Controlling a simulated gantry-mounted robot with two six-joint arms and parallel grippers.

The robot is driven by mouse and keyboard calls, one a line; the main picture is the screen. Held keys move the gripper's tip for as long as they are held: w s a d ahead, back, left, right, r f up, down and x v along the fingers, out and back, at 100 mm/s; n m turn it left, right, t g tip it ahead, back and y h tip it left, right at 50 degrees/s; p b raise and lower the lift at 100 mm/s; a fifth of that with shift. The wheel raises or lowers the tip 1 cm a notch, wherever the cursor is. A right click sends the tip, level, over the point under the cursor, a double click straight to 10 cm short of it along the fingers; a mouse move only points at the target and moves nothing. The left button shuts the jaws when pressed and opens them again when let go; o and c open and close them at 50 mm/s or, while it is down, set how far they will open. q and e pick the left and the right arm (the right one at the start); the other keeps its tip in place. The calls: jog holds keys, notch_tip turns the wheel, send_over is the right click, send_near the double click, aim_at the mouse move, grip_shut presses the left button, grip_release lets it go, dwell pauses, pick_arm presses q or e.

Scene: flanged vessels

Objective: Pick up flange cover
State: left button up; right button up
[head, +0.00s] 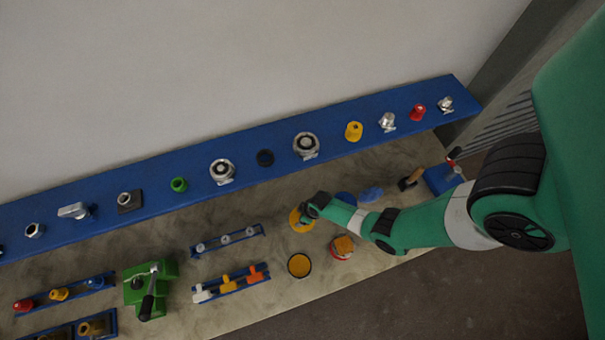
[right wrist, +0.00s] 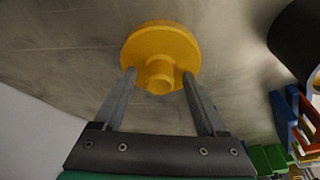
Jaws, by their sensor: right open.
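The flange cover is a yellow disc with a round central knob, lying on the workbench in the head view (head: 298,224) and large in the right wrist view (right wrist: 160,42). My right gripper (head: 306,211) is over it in the head view and hides part of it. In the right wrist view my right gripper (right wrist: 159,75) is open, with one finger on each side of the knob. I cannot tell whether the fingers touch it. My left gripper is not in view.
An orange-yellow disc (head: 299,265) and a red part with an orange top (head: 342,247) stand close by. A blue disc (head: 346,198) lies just behind. A blue shelf (head: 262,136) with several fittings runs along the wall. A green vise (head: 150,288) stands left.

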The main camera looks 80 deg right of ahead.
jog(key=shift+r, duration=0.1)
grip_shut()
dwell(0.3)
